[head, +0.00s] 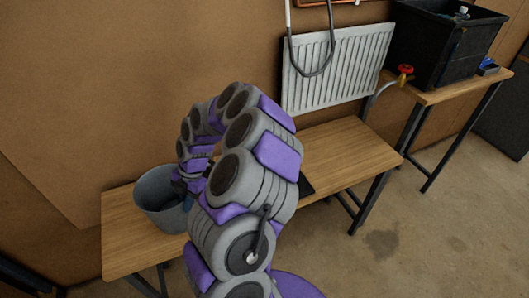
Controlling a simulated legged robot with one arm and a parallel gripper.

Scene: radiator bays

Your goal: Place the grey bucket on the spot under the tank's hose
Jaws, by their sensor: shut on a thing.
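The grey bucket (153,201) is at the left end of the wooden bench and looks upright. I cannot tell whether it rests on the bench or is slightly above it. My gripper (182,182) is at the bucket's right rim and shut on it; my arm partly hides the fingertips. The black tank (437,45) stands on a higher table at the upper right. A tap with a red handle (405,69) is at its lower left, and a grey hose (373,98) runs down from there toward the bench. I cannot make out a marked spot under the hose.
A white radiator (338,68) is on the wall behind the bench (345,153), with a looped grey hose (318,73) in front of it. A flat dark thing (307,187) lies on the bench, partly behind my arm. A dark stain (384,243) marks the open floor.

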